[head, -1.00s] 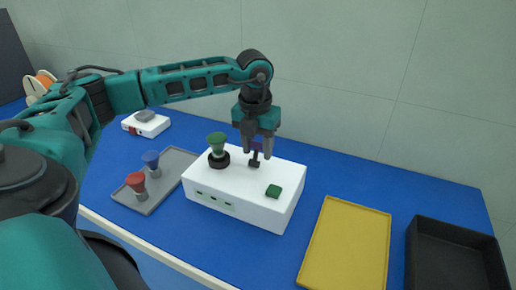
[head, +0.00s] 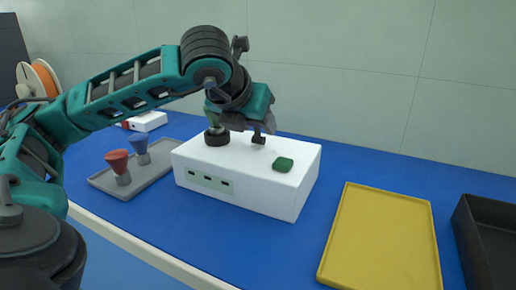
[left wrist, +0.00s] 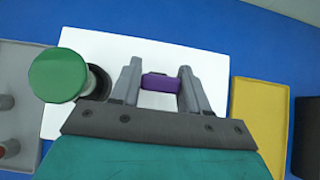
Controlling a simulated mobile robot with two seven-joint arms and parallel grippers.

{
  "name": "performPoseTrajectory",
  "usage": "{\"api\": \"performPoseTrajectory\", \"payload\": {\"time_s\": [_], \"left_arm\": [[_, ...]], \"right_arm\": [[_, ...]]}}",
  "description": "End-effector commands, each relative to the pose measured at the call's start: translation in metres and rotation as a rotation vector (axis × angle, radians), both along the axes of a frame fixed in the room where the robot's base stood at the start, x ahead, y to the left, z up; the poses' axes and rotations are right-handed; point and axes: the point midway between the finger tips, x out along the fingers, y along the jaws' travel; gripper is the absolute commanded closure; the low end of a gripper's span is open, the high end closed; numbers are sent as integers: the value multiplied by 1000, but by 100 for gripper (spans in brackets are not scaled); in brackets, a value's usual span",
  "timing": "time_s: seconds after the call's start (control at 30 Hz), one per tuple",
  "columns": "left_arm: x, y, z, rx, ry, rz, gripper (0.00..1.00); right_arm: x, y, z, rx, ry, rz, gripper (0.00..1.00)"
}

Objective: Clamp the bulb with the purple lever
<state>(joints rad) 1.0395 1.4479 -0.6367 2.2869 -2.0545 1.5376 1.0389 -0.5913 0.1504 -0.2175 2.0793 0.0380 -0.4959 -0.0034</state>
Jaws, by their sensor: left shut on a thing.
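The white box (head: 260,195) carries a black round socket (head: 217,137) with the green bulb (head: 213,119) upright in it, partly hidden by my arm in the head view. The bulb's green top (left wrist: 58,75) also shows in the left wrist view. The purple lever (left wrist: 160,84) lies between the fingers of my left gripper (left wrist: 160,72), which is shut on it. In the head view the left gripper (head: 267,122) is tilted low over the lever's dark mount (head: 259,138), right of the socket, and hides the purple part. My right gripper is not in view.
A green button (head: 283,164) is on the box's right end. A grey tray (head: 150,177) with a red bulb (head: 117,162) and a blue bulb (head: 138,145) lies left. A yellow tray (head: 382,240) and a black bin (head: 485,240) are right. A small white device (head: 150,121) stands behind.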

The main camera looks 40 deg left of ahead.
Motion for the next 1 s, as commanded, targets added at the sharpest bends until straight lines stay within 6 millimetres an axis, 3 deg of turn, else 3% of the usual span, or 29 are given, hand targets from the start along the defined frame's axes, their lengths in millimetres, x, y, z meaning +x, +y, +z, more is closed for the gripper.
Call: {"api": "performPoseTrajectory", "payload": {"time_s": [0.03,0.3,1.0], "left_arm": [[-2,0,-8,11,-33,1,85],[-7,-2,-6,52,-162,2,85],[-10,-3,-3,83,-261,1,85]], "right_arm": [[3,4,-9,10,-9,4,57],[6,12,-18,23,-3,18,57],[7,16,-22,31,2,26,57]]}}
